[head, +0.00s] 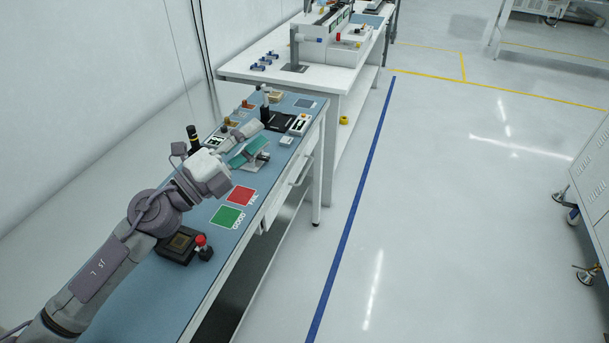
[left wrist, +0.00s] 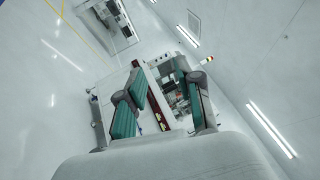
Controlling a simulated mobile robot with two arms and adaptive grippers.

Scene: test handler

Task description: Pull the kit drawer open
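The kit drawer (head: 287,189) is a white front under the right edge of the blue-topped bench (head: 262,205), with a pale handle (head: 302,172). It looks shut, but it is small and seen at a steep angle. My left gripper (head: 250,148) is above the bench top, left of the drawer and apart from its handle. In the left wrist view its two teal-padded fingers (left wrist: 163,100) are spread with nothing between them. My right gripper is in neither view.
Green and red pads (head: 228,216) and a dark box with a red button (head: 182,245) lie on the bench. Small devices and a white tray (head: 299,124) stand at its far end. A white table (head: 270,75) stands behind. The floor (head: 430,230) right of the bench is clear.

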